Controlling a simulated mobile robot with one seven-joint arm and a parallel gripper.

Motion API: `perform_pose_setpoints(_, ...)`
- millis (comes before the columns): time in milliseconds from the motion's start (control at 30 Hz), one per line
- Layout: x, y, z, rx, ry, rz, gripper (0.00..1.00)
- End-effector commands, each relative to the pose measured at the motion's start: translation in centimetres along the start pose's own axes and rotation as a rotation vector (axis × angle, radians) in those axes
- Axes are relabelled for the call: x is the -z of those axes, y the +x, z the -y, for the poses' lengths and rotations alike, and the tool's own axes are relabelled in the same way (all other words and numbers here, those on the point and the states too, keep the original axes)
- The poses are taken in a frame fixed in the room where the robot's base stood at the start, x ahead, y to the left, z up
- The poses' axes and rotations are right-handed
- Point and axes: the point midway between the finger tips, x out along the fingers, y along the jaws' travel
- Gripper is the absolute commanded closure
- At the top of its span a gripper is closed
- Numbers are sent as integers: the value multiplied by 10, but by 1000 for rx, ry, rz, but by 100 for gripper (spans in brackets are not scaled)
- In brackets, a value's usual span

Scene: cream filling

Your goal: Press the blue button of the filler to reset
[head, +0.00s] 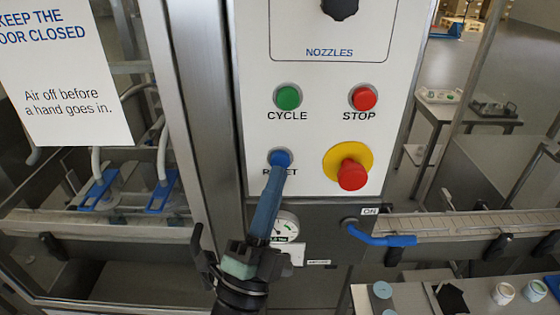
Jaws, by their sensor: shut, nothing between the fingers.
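The filler's white control panel (310,118) faces me. Its blue RESET button (281,156) sits at the lower left of the panel, below the green CYCLE button (288,98). My gripper (278,173) reaches up from below with its long blue-grey fingers shut together and empty. The fingertips overlap the lower edge of the blue button in the picture and cover part of the RESET label. I cannot tell whether they touch the button or stop just short of it.
A red STOP button (363,98) and a red emergency knob on a yellow disc (351,172) are to the right. Below are a gauge (287,226) and a blue-handled lever (385,238). A metal post (205,100) and clear guard stand left. A table with small pots (503,293) is lower right.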

Motion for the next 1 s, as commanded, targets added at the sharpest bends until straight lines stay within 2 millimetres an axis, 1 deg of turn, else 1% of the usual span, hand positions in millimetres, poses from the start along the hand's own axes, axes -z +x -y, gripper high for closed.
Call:
perform_pose_setpoints(667,0,0,0,0,0,0,100)
perform_pose_setpoints(1000,-4,6,-5,0,0,0,100)
